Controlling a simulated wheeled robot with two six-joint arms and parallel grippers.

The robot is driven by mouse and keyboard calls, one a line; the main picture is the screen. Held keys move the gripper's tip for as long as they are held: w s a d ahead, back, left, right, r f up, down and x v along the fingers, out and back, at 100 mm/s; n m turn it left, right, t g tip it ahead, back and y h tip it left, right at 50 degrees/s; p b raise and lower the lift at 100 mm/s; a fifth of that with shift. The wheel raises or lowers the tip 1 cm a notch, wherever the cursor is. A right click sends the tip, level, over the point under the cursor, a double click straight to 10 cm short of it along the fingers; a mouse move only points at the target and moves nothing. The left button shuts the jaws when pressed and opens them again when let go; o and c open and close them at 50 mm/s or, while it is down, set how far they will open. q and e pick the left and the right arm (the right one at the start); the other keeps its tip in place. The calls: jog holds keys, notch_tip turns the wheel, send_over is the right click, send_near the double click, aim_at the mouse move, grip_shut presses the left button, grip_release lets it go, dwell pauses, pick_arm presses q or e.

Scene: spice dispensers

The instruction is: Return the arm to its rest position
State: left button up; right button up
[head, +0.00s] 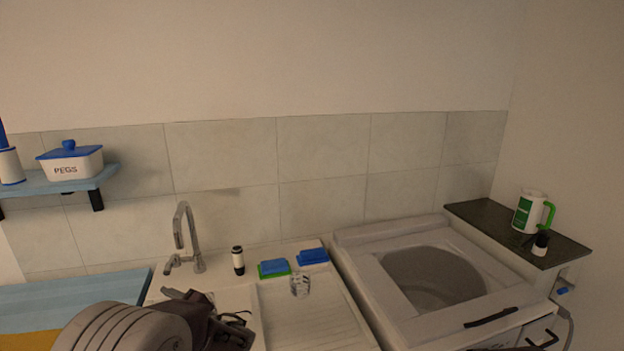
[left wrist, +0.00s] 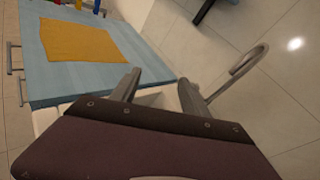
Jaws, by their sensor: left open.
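My left arm enters the head view at the bottom left. Its left gripper (head: 217,312) is in front of the sink counter, below the tap, and looks empty. In the left wrist view the two grey fingers of the left gripper (left wrist: 158,90) stand apart with nothing between them. The edge of the blue worktop (left wrist: 150,62) and pale floor lie beyond them; I cannot tell how far off. A white dispenser with a black top (head: 238,262) stands upright on the counter, apart from the gripper. My right gripper does not show clearly.
A tap (head: 183,235) rises behind the gripper. Blue-and-green sponges (head: 274,268) and a small clear glass (head: 299,286) are by the drainboard. A top-loading washer (head: 365,275) stands right. A dark shelf (head: 490,222) holds a white-green jug (head: 529,212) and another dispenser (head: 540,244).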

pick_arm(q)
jog(key=s+d+f+n+g+h+p, duration=0.1)
jog(key=s+f+n+g+h, duration=0.25)
jog(key=s+n, duration=0.4)
jog(key=s+d+f+n+g+h+p, duration=0.25)
jog(key=s+f+n+g, duration=0.2)
jog(key=s, duration=0.65)
jog(key=d+f+n+h, duration=0.2)
jog(key=d+n+h, duration=0.2)
jog(key=d, duration=0.2)
jog(key=d+f+n+t+h, duration=0.1)
jog(key=d+f+n+h, duration=0.2)
jog(key=d+n, duration=0.2)
jog(key=shift+d+f+h+b, duration=0.25)
jog(key=shift+d+h+b, duration=0.2)
jog(key=shift+d, duration=0.35)
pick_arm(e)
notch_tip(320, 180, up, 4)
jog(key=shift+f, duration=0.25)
pick_arm(q)
jog(key=shift+s, duration=0.15)
jog(key=shift+a, duration=0.1)
